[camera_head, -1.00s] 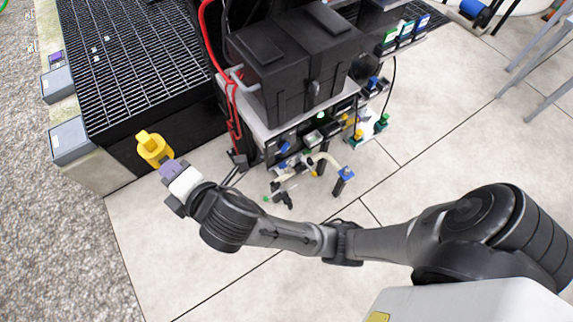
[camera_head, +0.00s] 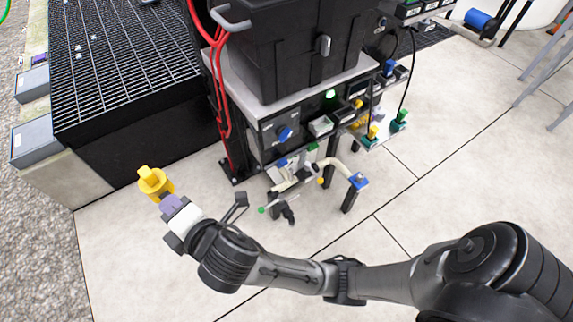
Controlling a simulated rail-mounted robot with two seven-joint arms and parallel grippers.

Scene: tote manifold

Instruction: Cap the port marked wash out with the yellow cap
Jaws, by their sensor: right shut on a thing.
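My right gripper (camera_head: 172,204) is shut on the yellow cap (camera_head: 154,183) and holds it up at the left of the view, in front of the black grated platform. The cap has a grip bar on top. The manifold (camera_head: 308,178), with pale pipes and blue, green and yellow parts, sits low on the black equipment stand, to the right of the cap and well apart from it. I cannot read any port markings, so the port marked wash out cannot be told. My left gripper is not in view.
A black tote (camera_head: 300,50) stands on the stand's light shelf (camera_head: 262,88). Red hoses (camera_head: 222,95) hang at its left. The grated platform (camera_head: 125,60) with grey boxes (camera_head: 38,142) is at the left. Open tiled floor (camera_head: 440,150) lies at the right.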

